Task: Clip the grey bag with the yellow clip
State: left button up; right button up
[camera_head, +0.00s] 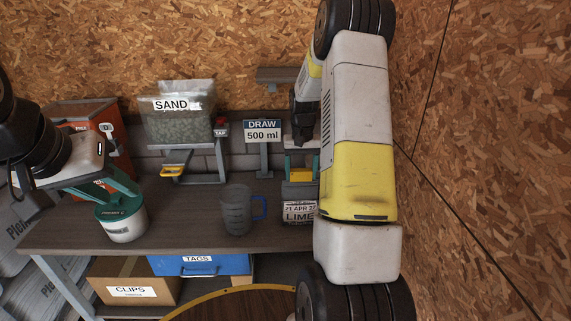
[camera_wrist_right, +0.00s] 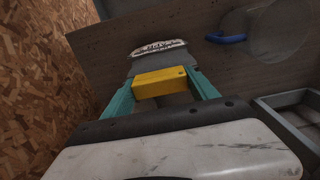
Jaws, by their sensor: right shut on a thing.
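My right gripper (camera_head: 302,166) has teal fingers and is shut on the yellow clip (camera_wrist_right: 160,82), seen between the fingertips in the right wrist view. The grey bag (camera_head: 299,189), with a white LIME label, stands on the bench directly below the clip. In the right wrist view the grey bag (camera_wrist_right: 158,58) shows just beyond the clip. I cannot tell whether the clip touches the bag's top. My arm hides the bag's right side in the head view. My left gripper (camera_head: 106,190), also teal-fingered, has its fingers apart above a teal-and-white tub (camera_head: 124,226).
A grey jug with a blue handle (camera_head: 237,212) stands left of the bag. A SAND bag (camera_head: 178,122) rests on a scale-like stand (camera_head: 200,178). A DRAW 500 ml sign (camera_head: 262,131) stands behind. A blue TAGS drawer (camera_head: 200,265) and a CLIPS box (camera_head: 133,284) are below the bench.

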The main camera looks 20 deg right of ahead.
jog(key=shift+s+f, duration=0.2)
jog(key=shift+f, duration=0.4)
jog(key=shift+s+f, duration=0.2)
jog(key=shift+f, duration=0.35)
jog(key=o, duration=1.4)
jog(key=shift+w+d+r, duration=0.1)
jog(key=shift+w+r, duration=0.1)
jog(key=shift+r, duration=0.5)
jog(key=shift+w+d+r, duration=0.1)
jog(key=shift+w+r, duration=0.05)
jog(key=shift+r, duration=0.55)
jog(key=shift+a+r, duration=0.2)
jog(key=shift+r, duration=2)
